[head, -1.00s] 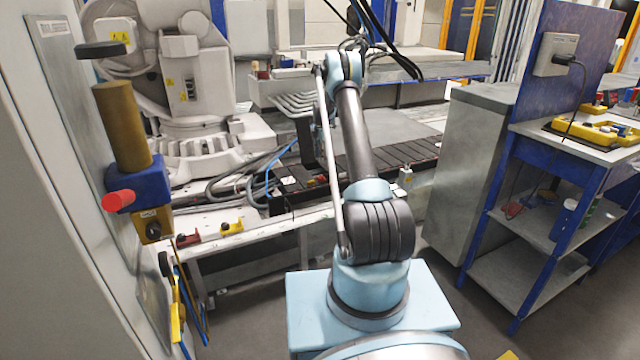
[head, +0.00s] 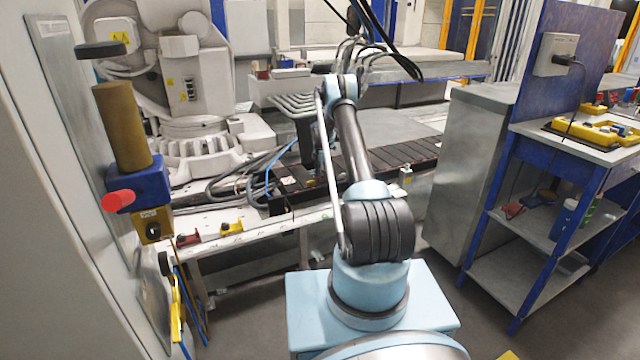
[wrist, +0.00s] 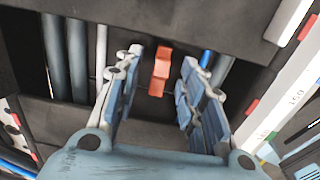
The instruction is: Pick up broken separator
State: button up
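In the wrist view, my gripper (wrist: 162,58) is open, with its blue-padded fingers apart. An orange-red piece (wrist: 158,72) shows between and beyond the fingers, against a dark slot; it looks like the separator, but I cannot tell that it is broken. I see no finger touching it. In the head view, the dark segmented track (head: 400,154) runs behind my arm. My arm hides most of the gripper there, and I cannot make out the orange-red piece in that view.
A large white robot (head: 190,80) stands behind the track at left. Grey curved bars (head: 293,104) stand close to my arm. Hoses and cables (head: 240,182) lie left of the track. A grey cabinet (head: 470,170) and blue workbench (head: 560,180) stand right.

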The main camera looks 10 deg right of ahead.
jog(key=shift+f, duration=0.85)
jog(key=c, duration=0.8)
jog(key=shift+r, duration=0.1)
